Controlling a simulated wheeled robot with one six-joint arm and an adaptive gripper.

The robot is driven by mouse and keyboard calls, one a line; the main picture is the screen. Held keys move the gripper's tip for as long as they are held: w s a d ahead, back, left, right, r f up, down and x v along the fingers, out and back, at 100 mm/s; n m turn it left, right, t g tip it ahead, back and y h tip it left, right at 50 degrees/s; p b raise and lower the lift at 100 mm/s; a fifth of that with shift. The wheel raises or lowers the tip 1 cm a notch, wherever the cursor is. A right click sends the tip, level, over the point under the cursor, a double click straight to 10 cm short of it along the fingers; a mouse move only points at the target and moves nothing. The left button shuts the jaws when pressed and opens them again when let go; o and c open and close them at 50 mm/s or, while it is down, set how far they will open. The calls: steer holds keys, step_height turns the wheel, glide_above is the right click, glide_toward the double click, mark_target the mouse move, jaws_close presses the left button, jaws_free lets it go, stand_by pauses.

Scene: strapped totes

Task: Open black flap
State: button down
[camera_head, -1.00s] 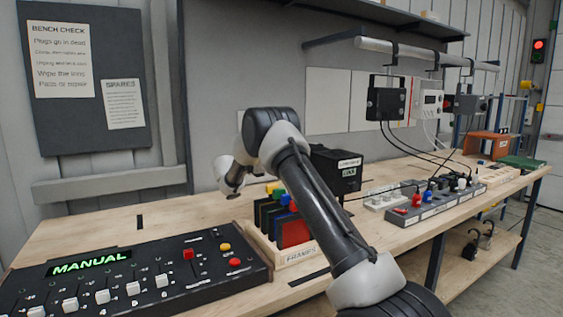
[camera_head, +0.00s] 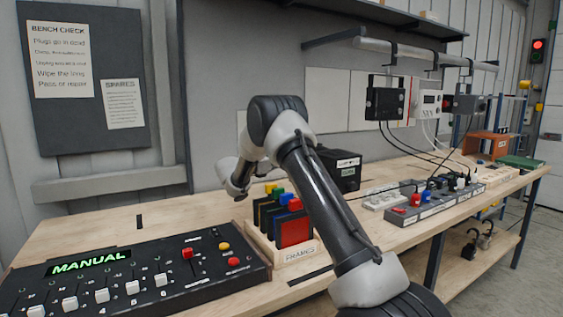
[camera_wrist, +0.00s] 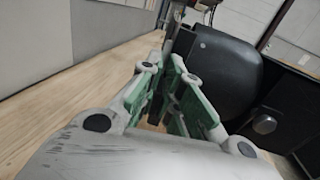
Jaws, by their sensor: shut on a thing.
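A black box (camera_head: 340,170) with a small label stands on the bench behind my arm in the head view. In the wrist view a rounded black flap (camera_wrist: 228,80) stands raised to the right of my fingers, beside a dark body with a round metal knob (camera_wrist: 265,125). My gripper (camera_wrist: 173,62) has green-lined fingers close together, and they are closed on the flap's near edge; the exact contact is hard to see. In the head view my fingers are hidden behind my own arm, so the flap's angle cannot be told there.
A wooden rack of coloured frames (camera_head: 290,245) stands in front of the box, close to my arm. A black control panel (camera_head: 130,275) reading MANUAL lies at the left. A power strip (camera_head: 440,200) with plugs lies at the right. The back-left bench is clear.

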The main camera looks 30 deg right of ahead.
steer(key=c, duration=1.6)
jaws_free()
steer(key=v, duration=1.2)
steer(key=shift+c, duration=0.2)
